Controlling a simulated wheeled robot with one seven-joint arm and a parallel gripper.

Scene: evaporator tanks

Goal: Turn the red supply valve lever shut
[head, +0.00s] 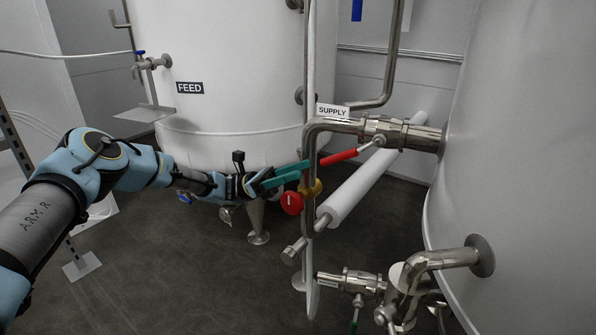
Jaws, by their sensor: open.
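The red supply valve lever (340,157) extends left and slightly down from the metal valve body (382,132) on the steel pipe under the SUPPLY sign (332,111). My gripper (304,170) is open, with teal fingers, and reaches in from the left. Its fingertips are beside the vertical steel pipe, just left of the lever's free end. No part of the lever shows between the fingers. The picture does not show clearly whether the fingertips touch the pipe or how far they are from the lever in depth.
The vertical pipe (308,215) stands between my gripper and the lever in this view. A red round knob (292,203) with a yellow part sits just below the fingers. A white diagonal cylinder (365,185), lower valves (350,281) and large white tanks (235,70) surround it.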

